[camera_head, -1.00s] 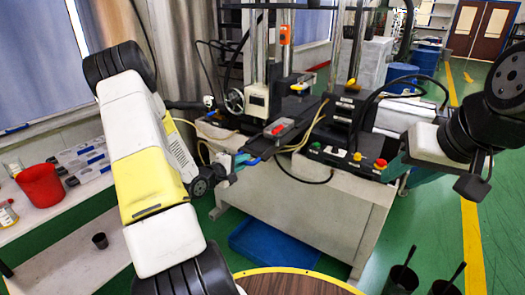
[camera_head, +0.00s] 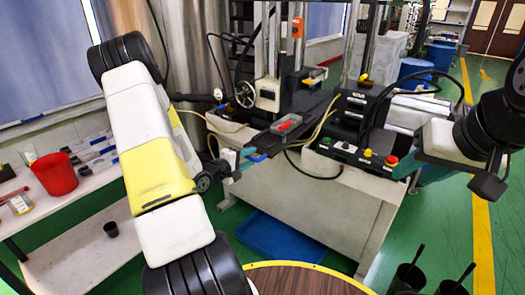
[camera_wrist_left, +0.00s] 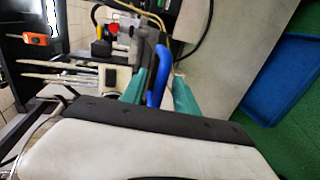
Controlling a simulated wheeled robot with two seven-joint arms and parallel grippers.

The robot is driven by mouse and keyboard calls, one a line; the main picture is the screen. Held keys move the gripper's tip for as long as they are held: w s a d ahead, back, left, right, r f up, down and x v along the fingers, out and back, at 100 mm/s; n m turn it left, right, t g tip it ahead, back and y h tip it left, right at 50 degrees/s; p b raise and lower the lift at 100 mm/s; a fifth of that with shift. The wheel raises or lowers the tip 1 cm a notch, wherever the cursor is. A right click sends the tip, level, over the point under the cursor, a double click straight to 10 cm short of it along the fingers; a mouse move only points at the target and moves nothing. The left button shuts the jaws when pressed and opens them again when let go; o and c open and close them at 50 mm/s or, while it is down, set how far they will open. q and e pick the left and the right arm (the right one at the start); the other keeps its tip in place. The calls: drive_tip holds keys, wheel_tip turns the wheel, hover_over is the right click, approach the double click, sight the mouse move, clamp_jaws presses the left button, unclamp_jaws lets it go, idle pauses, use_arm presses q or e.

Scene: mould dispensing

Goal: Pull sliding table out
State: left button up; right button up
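The sliding table (camera_head: 262,141) is a dark narrow slide projecting from the machine toward me, with a grey and red mould piece (camera_head: 287,124) on it. Its blue handle (camera_head: 256,158) is at the near end. In the left wrist view the blue handle (camera_wrist_left: 157,76) stands between the teal fingers of my left gripper (camera_wrist_left: 158,90). A gap shows between the handle and the right finger; the left finger is close beside it, and contact is unclear. My left gripper is also at the handle in the head view (camera_head: 243,163). My right gripper (camera_head: 414,171) is right of the control panel, its fingertips partly hidden.
The machine's control panel (camera_head: 350,151) has coloured buttons. A blue tray (camera_head: 278,236) lies on the floor under the machine bench. A red cup (camera_head: 54,174) stands on the left shelf. A round wooden top (camera_head: 305,281) and black pots (camera_head: 407,279) are at the front.

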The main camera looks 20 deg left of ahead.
use_arm(q)
drive_tip(key=v, duration=0.8)
idle(0.4)
wheel_tip(320, 180, up, 14)
drive_tip(key=d+m+g+y, duration=0.3)
drive_tip(key=m+g+y, duration=0.25)
drive_tip(key=m, duration=0.25)
drive_tip(key=s+d+r+m+g+h, duration=0.1)
drive_tip(key=s+d+r+m, duration=0.2)
drive_tip(key=s+d, duration=0.3)
drive_tip(key=s+d+r+m+g+h, duration=0.1)
drive_tip(key=s+d, duration=0.6)
drive_tip(key=s, duration=0.8)
wheel_tip(320, 180, up, 4)
drive_tip(key=m+g, duration=0.1)
drive_tip(key=m, duration=0.1)
drive_tip(key=shift+m, duration=0.3)
